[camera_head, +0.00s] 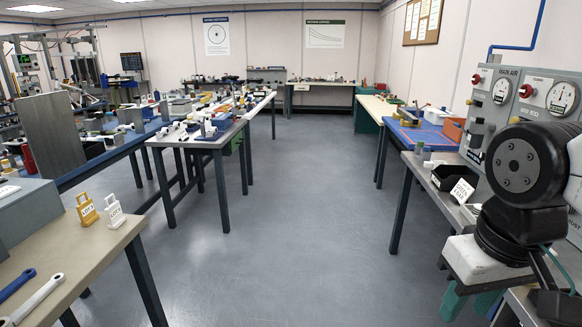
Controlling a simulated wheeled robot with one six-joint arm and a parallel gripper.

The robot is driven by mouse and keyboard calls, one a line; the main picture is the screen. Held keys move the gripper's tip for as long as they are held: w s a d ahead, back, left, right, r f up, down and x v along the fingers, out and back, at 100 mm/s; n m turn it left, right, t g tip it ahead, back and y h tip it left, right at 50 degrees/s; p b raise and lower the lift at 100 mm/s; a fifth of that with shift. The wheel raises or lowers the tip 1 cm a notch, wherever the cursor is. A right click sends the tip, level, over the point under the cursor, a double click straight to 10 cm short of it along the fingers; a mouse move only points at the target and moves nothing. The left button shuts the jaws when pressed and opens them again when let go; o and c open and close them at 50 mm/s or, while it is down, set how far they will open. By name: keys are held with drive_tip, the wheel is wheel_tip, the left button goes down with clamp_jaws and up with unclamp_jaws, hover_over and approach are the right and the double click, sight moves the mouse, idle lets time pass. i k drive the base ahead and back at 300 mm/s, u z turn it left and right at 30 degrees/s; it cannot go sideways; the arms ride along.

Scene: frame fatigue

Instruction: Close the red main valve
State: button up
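A grey air panel (498,97) lettered "MAIN AIR" stands at the right, with round white gauges. It carries a small red knob (476,79) at its left and another red knob (525,90) further right. I cannot tell which is the main valve, or whether either is open or closed. My arm's black joint stands in front of the panel and hides its lower part. My gripper (472,305) is low at the right, below and apart from the knobs. Its two teal fingers point down, spread apart, with nothing seen between them.
A right bench holds a black bin (449,177) with a white card and, further back, a blue mat (425,135) and an orange box (454,129). A near left bench (85,250) holds yellow and white lock tags and wrenches. The floor (290,230) between the benches is clear.

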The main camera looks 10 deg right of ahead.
sight(475, 80)
drive_tip(key=u, duration=0.45)
drive_tip(key=i, duration=2.1)
drive_tip(key=z, duration=0.3)
drive_tip(key=i, duration=1.1)
drive_tip(key=z, duration=1.55)
drive_tip(key=i, duration=0.85)
drive_tip(key=z, duration=0.8)
